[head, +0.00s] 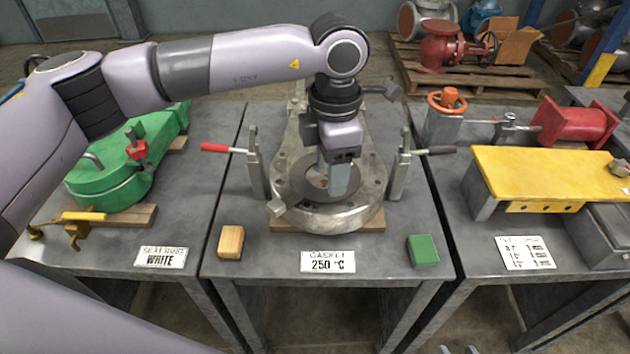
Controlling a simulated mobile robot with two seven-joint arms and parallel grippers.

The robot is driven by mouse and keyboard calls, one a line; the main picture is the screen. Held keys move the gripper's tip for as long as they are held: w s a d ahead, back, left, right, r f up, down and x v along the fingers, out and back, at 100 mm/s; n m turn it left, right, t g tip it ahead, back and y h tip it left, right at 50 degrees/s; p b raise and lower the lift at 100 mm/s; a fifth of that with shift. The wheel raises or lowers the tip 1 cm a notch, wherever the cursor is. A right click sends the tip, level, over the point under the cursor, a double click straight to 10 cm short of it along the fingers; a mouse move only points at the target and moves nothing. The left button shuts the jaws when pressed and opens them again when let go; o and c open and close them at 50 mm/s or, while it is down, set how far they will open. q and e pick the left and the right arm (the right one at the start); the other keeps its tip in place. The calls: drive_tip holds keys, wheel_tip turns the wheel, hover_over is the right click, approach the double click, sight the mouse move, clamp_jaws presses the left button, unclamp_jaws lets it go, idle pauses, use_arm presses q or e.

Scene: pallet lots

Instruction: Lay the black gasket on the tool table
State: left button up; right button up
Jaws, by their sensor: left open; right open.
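A dark grey-black ring with a small tab, which looks like the gasket (297,187), lies on the round metal flange of a valve body (310,217) on the middle table. My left gripper (338,190) points down over the ring, its fingers at the ring's opening and near side. It is open; whether it touches the ring I cannot tell. Only the tips of my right gripper (459,350) show at the bottom edge, open and empty, low in front of the right table (455,255). No label reads tool table, so I cannot tell which table it is.
Clamps with a red handle (215,147) and a black handle (440,150) flank the flange. A wooden block (231,241) and a green block (423,250) lie at the front. A green valve (120,170) stands left, a yellow plate (540,172) right.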

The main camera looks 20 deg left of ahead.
sight(302, 188)
use_arm(q)
drive_tip(key=f, duration=0.4)
drive_tip(key=shift+w+a+f, duration=0.1)
drive_tip(key=shift+w, duration=0.1)
drive_tip(key=shift+f+b, duration=0.1)
drive_tip(key=shift+b, duration=0.3)
drive_tip(key=shift+c, duration=0.3)
clamp_jaws()
